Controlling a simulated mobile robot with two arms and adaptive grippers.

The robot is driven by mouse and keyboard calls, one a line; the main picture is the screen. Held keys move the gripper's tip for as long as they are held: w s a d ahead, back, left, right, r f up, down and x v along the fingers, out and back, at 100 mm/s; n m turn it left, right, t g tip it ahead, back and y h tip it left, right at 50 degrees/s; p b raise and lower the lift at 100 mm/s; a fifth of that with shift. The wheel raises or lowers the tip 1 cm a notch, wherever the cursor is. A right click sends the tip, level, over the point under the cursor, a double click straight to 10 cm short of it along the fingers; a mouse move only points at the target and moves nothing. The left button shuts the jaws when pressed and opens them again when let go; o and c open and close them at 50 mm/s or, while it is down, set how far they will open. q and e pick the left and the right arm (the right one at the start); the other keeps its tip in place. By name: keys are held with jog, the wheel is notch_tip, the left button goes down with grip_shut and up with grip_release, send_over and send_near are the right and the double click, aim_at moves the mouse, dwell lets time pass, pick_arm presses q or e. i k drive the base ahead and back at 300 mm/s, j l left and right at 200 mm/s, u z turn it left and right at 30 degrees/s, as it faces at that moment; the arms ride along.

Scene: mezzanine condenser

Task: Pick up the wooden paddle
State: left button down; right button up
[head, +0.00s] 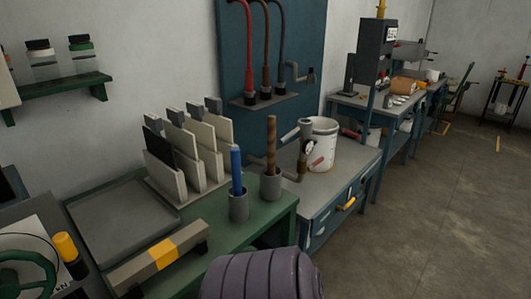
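No thing in the head view can be made out for certain as the wooden paddle. A brown, wood-coloured stick (271,145) stands upright in a grey cup (270,187) near the right end of the green bench. It may be the paddle's handle; its lower end is hidden in the cup. A blue stick (236,168) stands in a second grey cup (238,206) to its left and nearer. Neither of my grippers shows in the view.
Upright panels in a rack (160,171) and a grey tray (120,222) are left of the cups. A yellow-banded grey bar (160,255) lies in front. A white bucket (320,143) stands on the blue cabinet. A ribbed purple-grey form (262,275) fills the bottom edge. Floor at right is open.

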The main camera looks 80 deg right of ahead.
aim_at(271, 119)
jog(key=l+z, duration=0.15)
jog(key=z, duration=2.6)
jog(key=u, duration=2.5)
jog(key=z, duration=2.55)
jog(key=j+z, duration=0.15)
jog(key=z, duration=0.2)
jog(key=j+z, duration=0.2)
jog(key=z, duration=0.2)
jog(key=j+z, duration=0.2)
jog(key=z, duration=0.15)
